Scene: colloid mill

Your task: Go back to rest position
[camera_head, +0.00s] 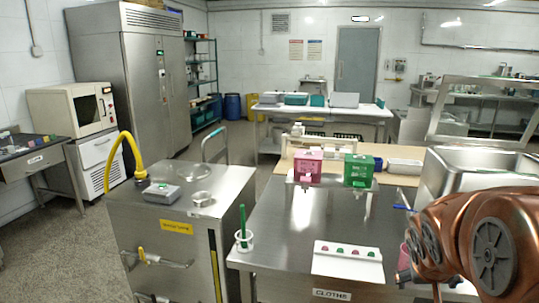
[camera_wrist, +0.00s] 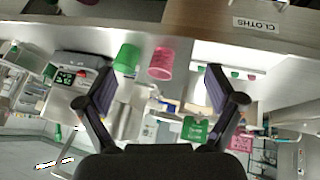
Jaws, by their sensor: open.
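My copper-coloured arm (camera_head: 470,240) reaches in from the right edge of the head view, over the right side of the steel table (camera_head: 285,225). In the wrist view my gripper (camera_wrist: 158,90) is open, its two dark fingers wide apart with nothing held between them. The wrist picture appears upside down. A green cup (camera_wrist: 127,58) and a pink cup (camera_wrist: 161,63) show beyond the fingers, apart from them. In the head view my gripper cannot be made out clearly.
A pink box (camera_head: 308,166) and a green box (camera_head: 358,170) sit on a stand at the table's back. A white rack (camera_head: 348,262) with coloured knobs is near the front, above a "CLOTHS" label (camera_head: 331,294). A steel machine (camera_head: 180,230) with a yellow hose stands left.

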